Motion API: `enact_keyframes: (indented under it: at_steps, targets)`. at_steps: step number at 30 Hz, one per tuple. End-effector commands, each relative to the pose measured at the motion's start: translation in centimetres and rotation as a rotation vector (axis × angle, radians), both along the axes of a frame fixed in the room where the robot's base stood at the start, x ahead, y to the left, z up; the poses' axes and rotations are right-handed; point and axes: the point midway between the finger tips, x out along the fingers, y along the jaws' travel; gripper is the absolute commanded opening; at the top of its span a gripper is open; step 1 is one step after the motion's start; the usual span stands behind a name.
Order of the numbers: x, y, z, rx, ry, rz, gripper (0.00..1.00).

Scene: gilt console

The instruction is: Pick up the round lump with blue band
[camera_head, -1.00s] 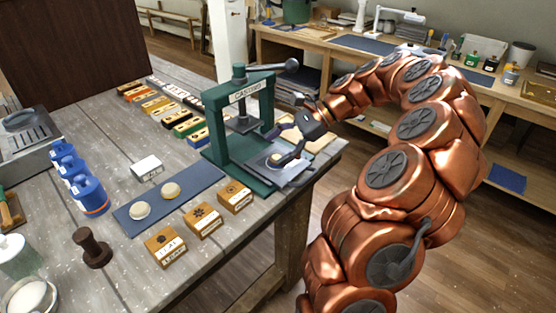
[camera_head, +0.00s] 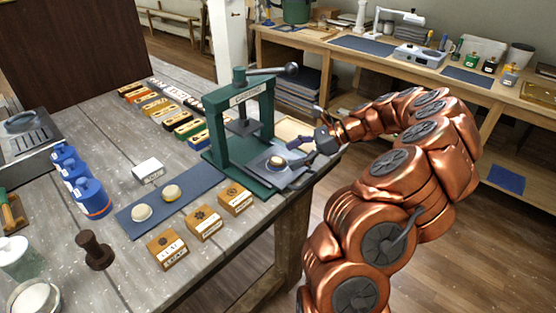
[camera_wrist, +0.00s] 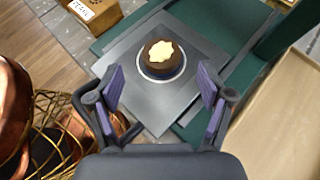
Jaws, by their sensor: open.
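A round lump (camera_head: 276,162) sits on the grey plate (camera_head: 291,177) of the green press. In the head view my gripper (camera_head: 300,145) is just right of the lump. Two pale round lumps lie on the blue mat, one left (camera_head: 141,212) and one right (camera_head: 171,192); no blue band is clear on them.
The green press (camera_head: 214,122) stands over the plate, its frame close left of my gripper. A wooden tray (camera_wrist: 275,120) lies beside it. Wooden stamp blocks (camera_head: 203,222), blue bottles (camera_head: 88,196) and a dark knob (camera_head: 94,249) stand on the table.

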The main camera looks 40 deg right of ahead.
Motion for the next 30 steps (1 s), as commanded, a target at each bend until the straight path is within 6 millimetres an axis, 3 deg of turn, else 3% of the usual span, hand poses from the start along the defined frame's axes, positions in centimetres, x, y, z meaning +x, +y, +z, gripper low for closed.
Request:
enact_keyframes:
  at_steps: [6,14,30]
  targets:
    - [1.5,2.2,-1.0,0.0,0.0,0.002,0.79]
    - [1.7,2.4,-1.4,-0.003,-0.001,-0.001,0.79]
    - [1.7,2.4,-1.4,-0.002,-0.001,0.0,0.24]
